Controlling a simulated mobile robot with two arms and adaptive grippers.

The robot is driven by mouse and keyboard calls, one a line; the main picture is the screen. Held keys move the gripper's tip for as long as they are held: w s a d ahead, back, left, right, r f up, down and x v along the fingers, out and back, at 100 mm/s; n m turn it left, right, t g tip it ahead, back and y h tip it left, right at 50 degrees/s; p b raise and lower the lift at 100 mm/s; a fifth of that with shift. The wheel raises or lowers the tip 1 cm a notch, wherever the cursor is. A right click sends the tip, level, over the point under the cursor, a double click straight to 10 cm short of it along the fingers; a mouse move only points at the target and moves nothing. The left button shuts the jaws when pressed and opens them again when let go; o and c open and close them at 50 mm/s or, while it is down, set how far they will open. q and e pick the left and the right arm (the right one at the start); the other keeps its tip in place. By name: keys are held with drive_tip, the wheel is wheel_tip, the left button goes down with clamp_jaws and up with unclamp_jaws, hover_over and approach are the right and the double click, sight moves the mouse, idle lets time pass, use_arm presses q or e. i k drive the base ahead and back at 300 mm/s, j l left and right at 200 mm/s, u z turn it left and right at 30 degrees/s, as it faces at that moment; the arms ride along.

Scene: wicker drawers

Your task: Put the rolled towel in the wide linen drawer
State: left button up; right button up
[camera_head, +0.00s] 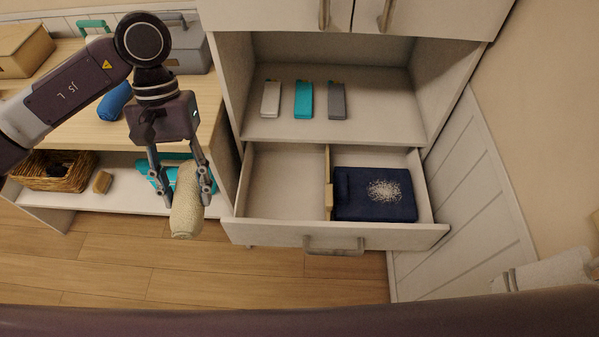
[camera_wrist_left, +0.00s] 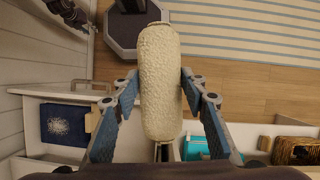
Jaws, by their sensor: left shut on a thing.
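The rolled towel (camera_head: 186,205) is cream and textured. My left gripper (camera_head: 183,182) is shut on it and holds it in the air, to the left of the open drawer. The towel (camera_wrist_left: 160,85) also shows between the fingers in the left wrist view. The wide linen drawer (camera_head: 268,232) is pulled open, with a front handle and a divider (camera_head: 329,184) inside. Its left compartment (camera_head: 277,182) is empty. A folded navy cloth (camera_head: 360,195) with a pale speckled patch lies in the right compartment. My right gripper is not in view.
Three slim items, including a teal one (camera_head: 303,99), stand in the niche above the drawer. At left, a wooden bench (camera_head: 205,95) holds boxes and a blue roll; a wicker basket (camera_head: 50,182) sits on its lower shelf. Wooden floor lies clear in front.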

sight(276, 203)
drive_tip(key=k+j+z, duration=0.5)
drive_tip(key=j+z, duration=0.15)
drive_tip(key=z, duration=0.55)
